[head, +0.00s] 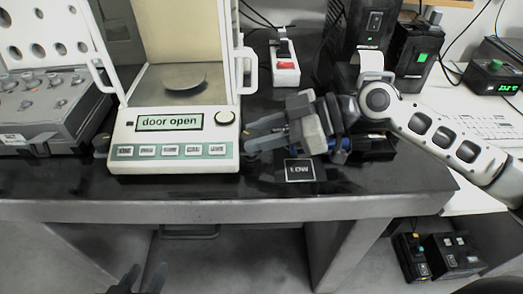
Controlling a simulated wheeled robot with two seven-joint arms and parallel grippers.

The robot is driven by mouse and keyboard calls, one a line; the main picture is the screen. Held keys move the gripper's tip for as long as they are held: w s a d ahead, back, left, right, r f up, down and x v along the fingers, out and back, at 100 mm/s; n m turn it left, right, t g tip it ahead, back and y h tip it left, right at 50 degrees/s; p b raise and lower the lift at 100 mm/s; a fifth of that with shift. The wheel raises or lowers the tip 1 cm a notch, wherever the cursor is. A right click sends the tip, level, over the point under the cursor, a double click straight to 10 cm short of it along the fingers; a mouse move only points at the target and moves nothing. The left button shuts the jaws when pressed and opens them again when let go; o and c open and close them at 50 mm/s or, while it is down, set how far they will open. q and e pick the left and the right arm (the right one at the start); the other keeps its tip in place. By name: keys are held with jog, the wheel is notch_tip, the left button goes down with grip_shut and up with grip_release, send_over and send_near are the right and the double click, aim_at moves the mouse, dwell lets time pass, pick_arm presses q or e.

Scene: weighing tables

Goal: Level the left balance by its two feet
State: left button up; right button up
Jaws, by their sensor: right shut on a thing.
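The balance (172,166) stands on the dark tabletop at centre left, with a round pan (178,78) inside its glass housing. Its display (170,122) reads "door open". A dark knob, apparently the left foot (101,144), shows at the left front corner. My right gripper (250,141) is at the right front corner, its fingers shut on what seems to be the right foot, which they hide. My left gripper (145,277) is open and empty, low before the table.
A grey case of weights (45,105) stands left of the balance. A "LOW" card (299,170) lies below my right gripper. The front table edge (220,210) is clear.

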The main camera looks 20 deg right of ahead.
pick_arm(q)
jog(key=shift+f, duration=0.15)
pick_arm(e)
jog(key=o, duration=1)
pick_arm(q)
jog(key=f, duration=0.1)
jog(key=f+b, duration=0.1)
jog(key=shift+w+d+f+g+b, duration=0.15)
jog(key=shift+d+f+g+b, duration=0.15)
jog(key=shift+d+f, duration=0.1)
pick_arm(e)
jog(key=v, duration=1.6)
jog(key=shift+w+d, duration=0.1)
jog(key=shift+w, duration=0.2)
pick_arm(q)
jog(key=shift+w+a+r, duration=0.1)
jog(key=shift+r, duration=0.05)
